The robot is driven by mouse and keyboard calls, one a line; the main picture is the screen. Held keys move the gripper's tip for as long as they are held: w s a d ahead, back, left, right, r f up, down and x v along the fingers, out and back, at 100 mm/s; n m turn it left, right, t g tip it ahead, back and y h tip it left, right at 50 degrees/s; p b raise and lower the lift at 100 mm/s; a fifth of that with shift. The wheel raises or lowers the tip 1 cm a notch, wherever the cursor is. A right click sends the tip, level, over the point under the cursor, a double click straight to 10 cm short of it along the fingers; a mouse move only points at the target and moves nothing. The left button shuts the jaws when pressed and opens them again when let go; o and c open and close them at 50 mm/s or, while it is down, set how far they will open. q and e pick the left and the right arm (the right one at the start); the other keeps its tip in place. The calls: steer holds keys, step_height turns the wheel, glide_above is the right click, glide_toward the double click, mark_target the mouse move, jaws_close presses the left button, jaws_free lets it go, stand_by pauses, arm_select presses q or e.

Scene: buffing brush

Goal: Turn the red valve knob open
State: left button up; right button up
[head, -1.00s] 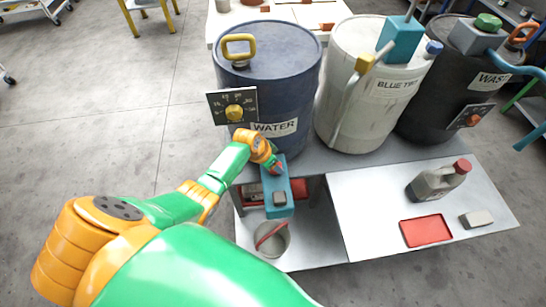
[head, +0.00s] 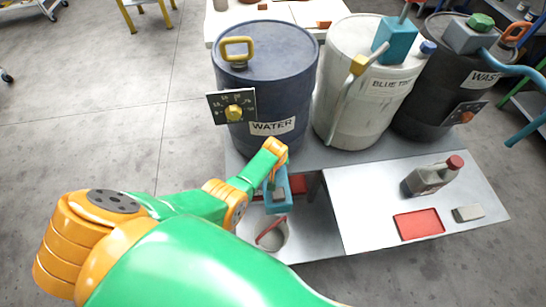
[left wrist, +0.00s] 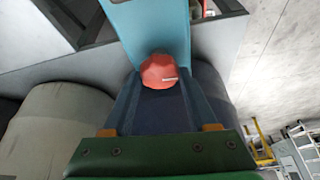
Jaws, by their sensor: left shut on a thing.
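The red valve knob (left wrist: 158,72) sits on a blue valve body (left wrist: 155,25) in the left wrist view. My left gripper (left wrist: 160,80) is around the knob, its two fingers closed on either side of it; a small pale mark shows on the knob. In the head view the blue valve body (head: 279,203) stands at the bench's front, below the WATER drum, and my left gripper (head: 271,184) reaches onto it from above. The knob is hidden there behind my gripper and wrist. My right gripper is in neither view.
The blue WATER drum (head: 264,85) stands behind the valve, with white (head: 355,105) and black (head: 425,105) drums to its right. A bucket (head: 265,238) stands below the valve.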

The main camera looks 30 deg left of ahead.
arm_select(q)
steer(key=shift+n, duration=0.7)
steer(key=shift+y, duration=0.3)
steer(key=shift+g, duration=0.3)
steer(key=o, duration=1.4)
steer(key=shift+c, duration=0.2)
steer(key=p+v, duration=0.4)
steer(key=v, duration=0.3)
